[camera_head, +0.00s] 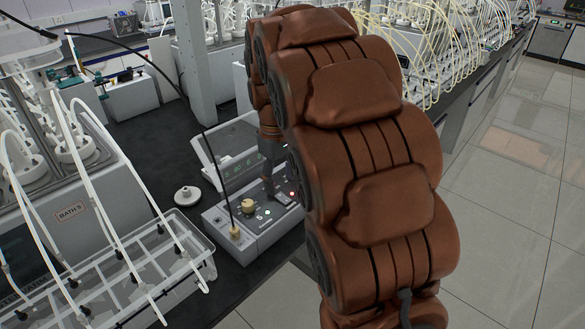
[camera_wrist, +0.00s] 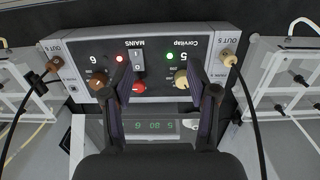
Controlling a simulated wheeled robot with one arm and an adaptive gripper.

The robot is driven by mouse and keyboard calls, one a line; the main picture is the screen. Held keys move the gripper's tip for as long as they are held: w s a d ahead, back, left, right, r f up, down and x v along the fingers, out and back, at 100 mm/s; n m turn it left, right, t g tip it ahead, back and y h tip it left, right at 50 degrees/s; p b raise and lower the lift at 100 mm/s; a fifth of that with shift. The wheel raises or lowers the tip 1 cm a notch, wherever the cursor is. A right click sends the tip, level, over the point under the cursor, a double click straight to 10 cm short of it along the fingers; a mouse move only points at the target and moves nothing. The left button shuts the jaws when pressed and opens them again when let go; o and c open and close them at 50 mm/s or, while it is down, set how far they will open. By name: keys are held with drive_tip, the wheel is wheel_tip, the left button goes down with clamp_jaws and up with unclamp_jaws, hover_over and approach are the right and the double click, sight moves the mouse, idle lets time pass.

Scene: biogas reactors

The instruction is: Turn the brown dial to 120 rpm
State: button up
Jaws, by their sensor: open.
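The control box (camera_head: 262,232) stands on the dark bench, and my arm hides its right part in the head view. In the wrist view it appears upside down. Its brown dial (camera_wrist: 97,79), marked 6, is just left of my gripper's left finger; I do not see it in the head view. A cream dial (camera_wrist: 181,78), marked 5, lies by the right finger and also shows in the head view (camera_head: 248,206). My gripper (camera_wrist: 159,76) is open and empty, with its fingers over the panel either side of the mains switch (camera_wrist: 138,62). Contact cannot be judged.
A red knob (camera_wrist: 138,87) lies between the fingers. A green-digit display (camera_wrist: 150,125) reads about 5 80 6. Cabled outlets (camera_wrist: 229,61) flank the panel. A clear rack (camera_head: 165,245) and a white round piece (camera_head: 187,196) are left of the box.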

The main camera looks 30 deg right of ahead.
drive_tip(key=w+d, duration=0.3)
drive_tip(key=w+d+f+n, duration=0.1)
drive_tip(key=w+d, duration=0.3)
drive_tip(key=w+d+f+n, duration=0.1)
drive_tip(key=w+d, duration=0.2)
drive_tip(key=w, duration=0.1)
drive_tip(key=shift+w+d+f+t+p, duration=0.1)
drive_tip(key=shift+w+d+t+p, duration=0.1)
drive_tip(key=shift+d+t+p, duration=0.15)
drive_tip(key=shift+d+f+p, duration=0.2)
drive_tip(key=shift+f+p, duration=0.95)
drive_tip(key=shift+f, duration=2.7)
drive_tip(key=shift+c, duration=0.3)
clamp_jaws()
